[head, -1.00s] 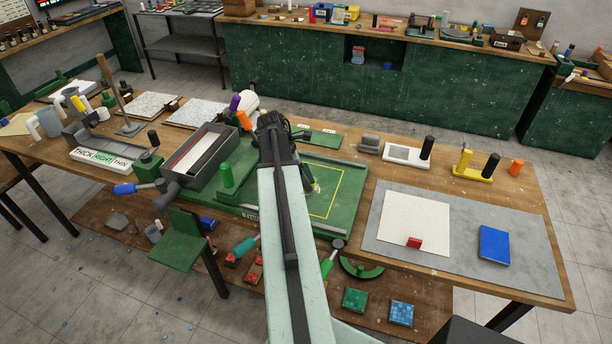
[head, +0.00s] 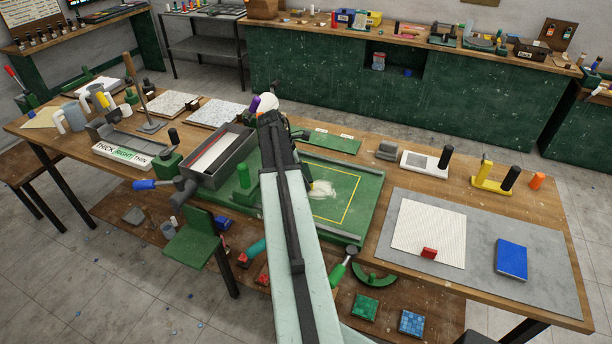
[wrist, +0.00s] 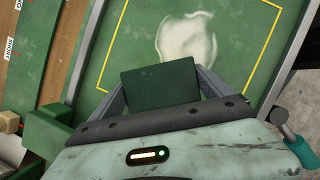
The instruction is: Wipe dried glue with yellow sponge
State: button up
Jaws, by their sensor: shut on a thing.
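The dried glue is a whitish smear (head: 322,190) on the green board (head: 345,173), inside a yellow outline. In the wrist view the smear (wrist: 187,38) lies just beyond my gripper. My gripper (wrist: 160,88) is shut on a block with a dark green face, which I take to be the sponge's scouring side. Contact between the sponge and the board cannot be told.
A grey tray (head: 238,165) and an upright green handle (head: 244,174) stand left of my arm. A teal-handled tool (wrist: 301,150) is at the wrist view's right.

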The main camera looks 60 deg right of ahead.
aim_at(308, 179)
jog(key=shift+w, duration=0.1)
jog(key=shift+s+d+f, duration=0.1)
jog(key=shift+s+d, duration=0.1)
jog(key=shift+s, duration=1.55)
jog(key=shift+s+d, duration=0.25)
jog(key=shift+s, duration=0.65)
jog(key=shift+s+d, duration=0.2)
jog(key=shift+s, duration=0.65)
jog(key=shift+s+d, duration=0.15)
jog(key=shift+s, duration=1.5)
jog(key=shift+s+d, duration=0.2)
jog(key=shift+s, duration=0.65)
jog(key=shift+s+d, duration=0.2)
jog(key=shift+s, duration=0.65)
jog(key=shift+s+a+f, duration=0.1)
jog(key=shift+s+a, duration=0.1)
jog(key=shift+a, duration=1.05)
jog(key=shift+w+a, duration=0.25)
jog(key=shift+w, duration=1.45)
jog(key=shift+w+a, duration=0.3)
jog(key=shift+w, duration=1.45)
jog(key=shift+w+a, duration=0.25)
jog(key=shift+w, duration=1.45)
jog(key=shift+w, duration=0.1)
